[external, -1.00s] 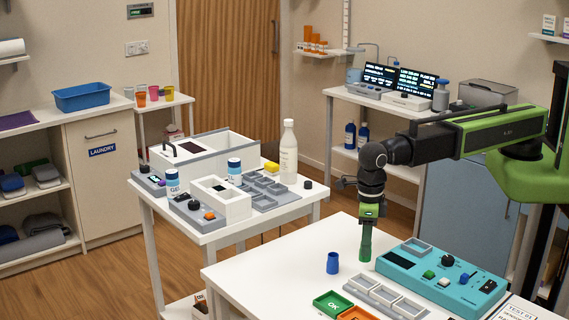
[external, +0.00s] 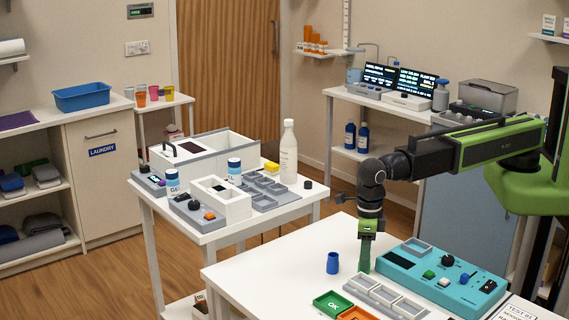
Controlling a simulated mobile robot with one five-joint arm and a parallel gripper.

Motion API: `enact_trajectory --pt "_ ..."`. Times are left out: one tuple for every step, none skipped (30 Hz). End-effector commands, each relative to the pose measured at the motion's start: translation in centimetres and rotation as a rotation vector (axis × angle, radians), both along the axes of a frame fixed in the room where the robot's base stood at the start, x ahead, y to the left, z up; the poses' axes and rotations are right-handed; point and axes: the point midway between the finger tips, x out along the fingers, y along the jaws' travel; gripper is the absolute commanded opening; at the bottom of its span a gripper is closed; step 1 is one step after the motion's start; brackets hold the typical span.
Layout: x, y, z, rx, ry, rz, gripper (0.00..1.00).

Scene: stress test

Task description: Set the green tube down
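The green tube (external: 365,258) hangs below my gripper (external: 367,236) over the white table (external: 285,270), just left of the teal device. My gripper points down and is shut on the tube's upper part, which it hides. The tube is nearly upright, with a slight lean. Its lower end is at or very close to the tabletop; I cannot tell whether it touches.
A blue cup-like tube (external: 333,263) stands close to the left. A grey tray (external: 385,296) with compartments lies in front, beside a green bin (external: 332,303) and an orange bin (external: 357,314). The teal device (external: 440,277) is to the right. The table's left part is clear.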

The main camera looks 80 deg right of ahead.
Motion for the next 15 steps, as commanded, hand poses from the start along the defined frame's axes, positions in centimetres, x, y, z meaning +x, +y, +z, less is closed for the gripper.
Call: enact_trajectory --pt "0.0 0.0 0.0 0.0 0.0 0.0 0.37" --pt "0.0 0.0 0.0 0.0 0.0 0.0 0.37" --pt "0.0 0.0 0.0 0.0 0.0 0.0 0.37" --pt "0.0 0.0 0.0 0.0 0.0 0.0 0.37" --pt "0.0 0.0 0.1 0.0 0.0 0.0 0.37" --pt "0.0 0.0 0.2 0.0 0.0 0.0 0.37" --pt "0.0 0.0 0.4 0.0 0.0 0.0 0.37" --pt "0.0 0.0 0.6 0.0 0.0 0.0 0.37" --pt "0.0 0.0 1.0 0.0 0.0 0.0 0.37" --pt "0.0 0.0 1.3 0.0 0.0 0.0 0.37" --pt "0.0 0.0 1.7 0.0 0.0 0.0 0.37" --pt "0.0 -0.1 2.3 0.0 0.0 0.0 0.37" --pt "0.0 -0.1 2.9 0.0 0.0 0.0 0.37" --pt "0.0 -0.1 3.5 0.0 0.0 0.0 0.37" --pt "0.0 -0.1 4.3 0.0 0.0 0.0 0.37"
